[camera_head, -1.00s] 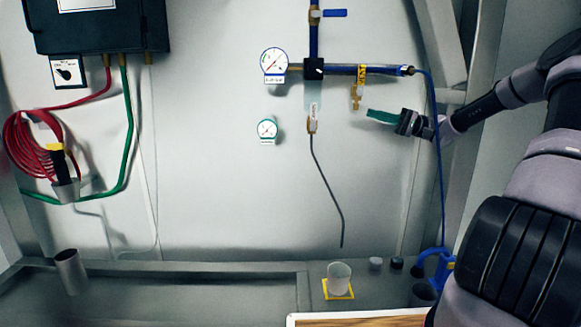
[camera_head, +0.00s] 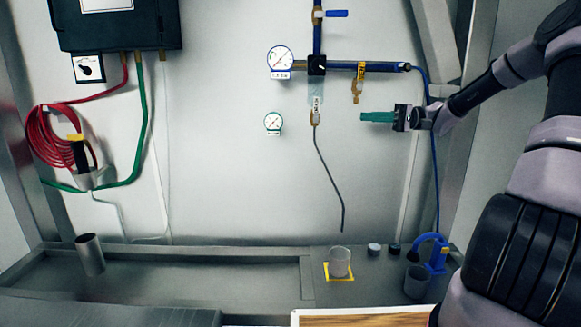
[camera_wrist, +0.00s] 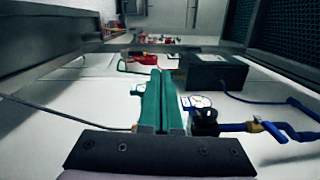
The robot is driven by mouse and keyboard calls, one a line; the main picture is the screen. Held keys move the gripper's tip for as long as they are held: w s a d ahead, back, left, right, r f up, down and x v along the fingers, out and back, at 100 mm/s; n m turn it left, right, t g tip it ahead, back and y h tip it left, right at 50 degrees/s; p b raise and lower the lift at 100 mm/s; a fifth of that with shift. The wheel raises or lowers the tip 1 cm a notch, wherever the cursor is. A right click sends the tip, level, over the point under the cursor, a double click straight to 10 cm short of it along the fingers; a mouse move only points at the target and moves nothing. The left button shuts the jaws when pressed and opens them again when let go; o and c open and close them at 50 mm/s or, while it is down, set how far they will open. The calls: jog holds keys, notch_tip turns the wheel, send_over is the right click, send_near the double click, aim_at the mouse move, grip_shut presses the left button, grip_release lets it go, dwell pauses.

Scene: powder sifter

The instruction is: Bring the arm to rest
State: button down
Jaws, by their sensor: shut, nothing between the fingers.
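My gripper (camera_head: 364,117) is at the right in the head view, with green fingers pointing left toward the wall panel. The fingers lie together with nothing between them. It is just below the yellow-tagged brass fitting (camera_head: 358,84) under the blue pipe, and right of the hanging grey tube (camera_head: 330,170). In the wrist view the green fingers (camera_wrist: 160,85) run side by side up the middle, with the black valve block (camera_wrist: 204,121) to their right. Whether the fingers touch the wall fittings cannot be told.
A blue hose (camera_head: 437,150) hangs near my wrist. Gauges (camera_head: 280,61) are on the wall. A dark box (camera_head: 116,22) and red coil (camera_head: 55,137) are at left.

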jog(key=s+a+f+m+h, duration=0.15)
jog(key=s+a+h, duration=0.45)
jog(key=s+h, duration=0.6)
jog(key=s+d+r+m+t+h, duration=0.1)
jog(key=s+d+r+t+h, duration=0.1)
jog(key=s, duration=0.6)
jog(key=s+d+r+m+t+h, duration=0.1)
jog(key=s+d+r+t+h, duration=0.1)
jog(key=s+d+r+t, duration=0.3)
jog(key=s+r+t, duration=0.1)
jog(key=s, duration=0.3)
jog(key=shift+d+r+m, duration=0.2)
jog(key=shift+d+m, duration=0.1)
jog(key=shift+m, duration=0.05)
